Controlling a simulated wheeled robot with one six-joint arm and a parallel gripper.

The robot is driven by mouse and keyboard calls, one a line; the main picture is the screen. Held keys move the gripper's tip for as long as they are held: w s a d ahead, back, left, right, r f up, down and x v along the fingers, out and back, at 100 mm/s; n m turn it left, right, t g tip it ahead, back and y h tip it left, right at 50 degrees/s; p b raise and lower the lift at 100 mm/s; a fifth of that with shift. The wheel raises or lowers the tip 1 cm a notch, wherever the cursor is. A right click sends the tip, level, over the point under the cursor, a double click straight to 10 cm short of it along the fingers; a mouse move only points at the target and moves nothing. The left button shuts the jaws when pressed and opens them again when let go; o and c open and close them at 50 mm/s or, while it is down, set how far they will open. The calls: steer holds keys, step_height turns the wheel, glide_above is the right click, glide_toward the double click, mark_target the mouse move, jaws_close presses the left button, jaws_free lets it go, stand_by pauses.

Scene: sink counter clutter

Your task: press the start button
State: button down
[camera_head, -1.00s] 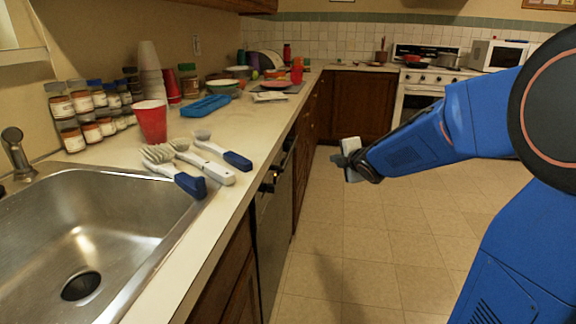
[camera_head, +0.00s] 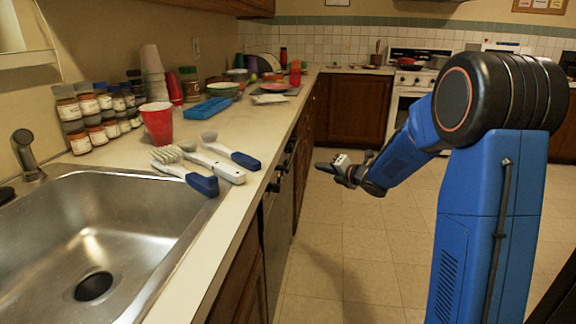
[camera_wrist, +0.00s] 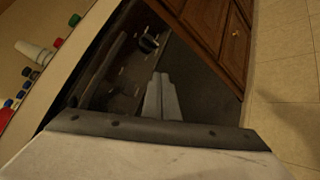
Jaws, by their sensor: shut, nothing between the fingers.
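The dishwasher (camera_head: 277,222) stands under the counter, seen edge-on in the head view, with a dark control strip and knob (camera_head: 273,184) near its top. In the wrist view its dark control panel (camera_wrist: 105,82) fills the upper middle, with small pale marks and a protruding dark knob (camera_wrist: 149,43). I cannot tell which mark is the start button. My gripper (camera_head: 322,167) is shut and empty, out over the floor to the right of the dishwasher, pointing left. Its fingers (camera_wrist: 162,78) show together in the wrist view, apart from the panel.
The counter (camera_head: 215,230) edge runs above the dishwasher. Several brushes (camera_head: 205,165), a red cup (camera_head: 157,123) and spice jars (camera_head: 95,118) lie or stand beside the sink (camera_head: 95,235). Wooden cabinets (camera_head: 236,282) flank the dishwasher. The floor (camera_head: 345,250) is clear.

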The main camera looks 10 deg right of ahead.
steer(key=shift+a, duration=0.1)
steer(key=w+a, duration=0.2)
steer(key=a, duration=0.6)
steer(key=shift+w, duration=0.35)
steer(key=shift+a, duration=0.2)
stand_by(1.9)
steer(key=shift+w+a, duration=0.15)
steer(key=shift+a, duration=0.1)
steer(key=shift+w+a, duration=0.15)
steer(key=shift+a, duration=0.35)
stand_by(0.8)
steer(key=shift+d, duration=0.15)
steer(key=shift+s+d, duration=0.3)
steer(key=shift+d, duration=0.4)
steer(key=shift+d, duration=0.1)
steer(key=shift+s+d, duration=0.25)
steer(key=shift+d, duration=0.5)
steer(key=shift+s+d, duration=0.25)
steer(key=shift+d, duration=0.5)
steer(key=shift+s+d, duration=0.25)
steer(key=shift+d, duration=0.5)
